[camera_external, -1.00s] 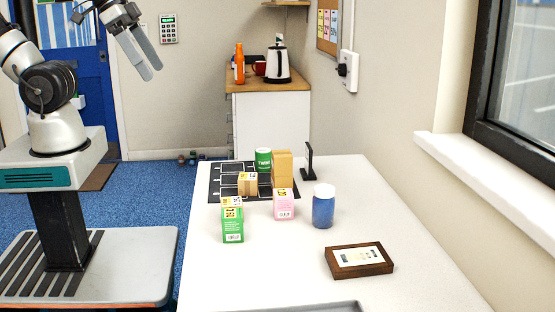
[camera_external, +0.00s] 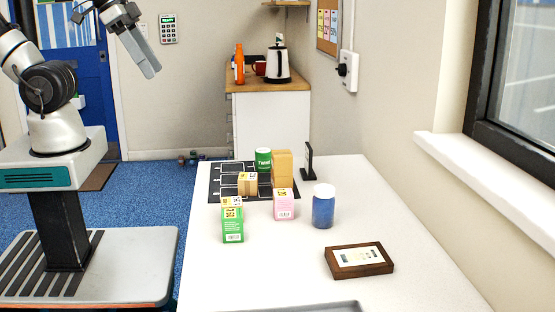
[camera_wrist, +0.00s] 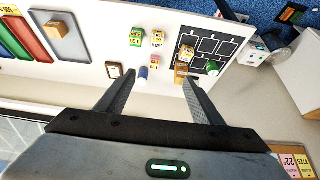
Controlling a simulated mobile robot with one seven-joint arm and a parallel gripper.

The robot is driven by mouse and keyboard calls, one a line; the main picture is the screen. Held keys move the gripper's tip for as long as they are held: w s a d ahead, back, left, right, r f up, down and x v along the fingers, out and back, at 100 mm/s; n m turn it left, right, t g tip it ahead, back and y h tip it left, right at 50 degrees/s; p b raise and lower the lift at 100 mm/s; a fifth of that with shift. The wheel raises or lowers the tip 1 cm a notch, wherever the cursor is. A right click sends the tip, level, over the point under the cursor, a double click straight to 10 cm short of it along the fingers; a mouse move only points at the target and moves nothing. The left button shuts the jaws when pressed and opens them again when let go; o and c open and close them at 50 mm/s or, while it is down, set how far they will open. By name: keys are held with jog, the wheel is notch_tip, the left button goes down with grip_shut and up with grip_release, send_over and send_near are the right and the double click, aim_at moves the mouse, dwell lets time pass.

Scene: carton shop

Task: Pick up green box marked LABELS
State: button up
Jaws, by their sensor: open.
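A green box (camera_external: 232,224) with a yellow top patch stands upright on the white table, near its left edge. Its lettering is too small to read. In the wrist view a green box (camera_wrist: 137,37) with a yellow patch shows beyond my fingers, on the table. My gripper (camera_external: 150,70) is raised at the upper left, well away from the table and the box. In the wrist view my gripper (camera_wrist: 152,92) has its two fingers spread apart with nothing between them.
A pink box (camera_external: 283,204), a blue jar (camera_external: 323,207), a small tan box (camera_external: 247,184), a taller tan box (camera_external: 282,168) and a green can (camera_external: 263,160) stand near the green box. A framed card (camera_external: 359,261) lies at front right. A black grid mat (camera_external: 226,170) lies behind.

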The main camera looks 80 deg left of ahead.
jog(key=g+b, duration=0.5)
jog(key=g, duration=0.1)
send_over(232, 213)
notch_tip(232, 213, down, 20)
jog(key=f, duration=0.7)
jog(key=f+b, duration=0.1)
jog(key=f, duration=0.3)
jog(key=shift+w+a+f, duration=0.15)
jog(key=shift+a+f, duration=0.05)
jog(key=shift+a, duration=0.05)
jog(key=shift+d+f, duration=0.15)
jog(key=shift+f, duration=1.35)
jog(key=shift+d+f, duration=0.1)
jog(key=shift+f, duration=1.4)
jog(key=shift+c, duration=0.4)
jog(key=c, duration=1.1)
